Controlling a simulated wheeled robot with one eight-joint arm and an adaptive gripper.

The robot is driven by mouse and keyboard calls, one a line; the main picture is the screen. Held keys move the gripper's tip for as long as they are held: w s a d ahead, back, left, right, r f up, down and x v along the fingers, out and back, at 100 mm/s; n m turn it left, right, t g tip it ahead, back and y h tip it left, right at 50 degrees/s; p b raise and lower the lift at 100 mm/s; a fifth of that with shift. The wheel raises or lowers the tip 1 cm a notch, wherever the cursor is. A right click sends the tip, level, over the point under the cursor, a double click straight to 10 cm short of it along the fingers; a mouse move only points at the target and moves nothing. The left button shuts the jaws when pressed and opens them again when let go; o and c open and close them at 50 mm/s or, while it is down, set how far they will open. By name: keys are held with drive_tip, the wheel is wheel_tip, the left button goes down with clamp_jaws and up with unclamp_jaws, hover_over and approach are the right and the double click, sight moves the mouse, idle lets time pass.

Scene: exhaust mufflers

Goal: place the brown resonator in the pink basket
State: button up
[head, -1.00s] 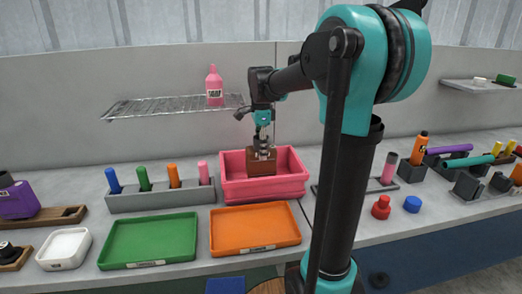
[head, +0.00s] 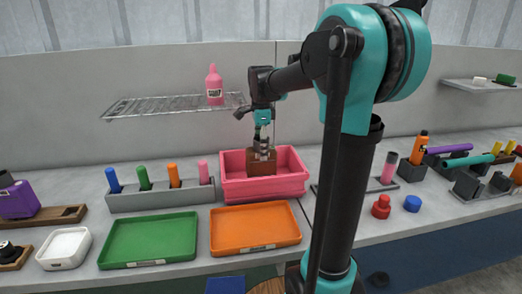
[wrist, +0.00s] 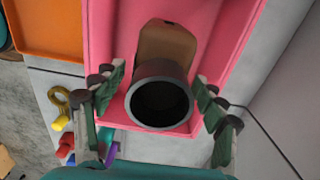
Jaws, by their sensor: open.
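The brown resonator (head: 262,166) stands upright inside the pink basket (head: 265,191), towards its left half. In the wrist view the resonator's brown body (wrist: 168,45) and its dark round pipe end (wrist: 160,72) face the camera, inside the pink basket (wrist: 218,45). My gripper (head: 263,143) is over the basket at the resonator's top. In the wrist view my gripper (wrist: 157,90) is open, with one finger on each side of the pipe and gaps between. The resonator's underside is hidden by the basket wall.
An orange tray (head: 254,248) and a green tray (head: 150,262) lie in front. A grey rack (head: 160,199) with several coloured cylinders stands left of the basket. A wire shelf (head: 170,105) with a pink bottle (head: 214,85) hangs behind. Red and blue pieces lie to the right.

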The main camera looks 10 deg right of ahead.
wheel_tip(320, 180, up, 12)
drive_tip(key=shift+f, duration=0.2)
idle(1.4)
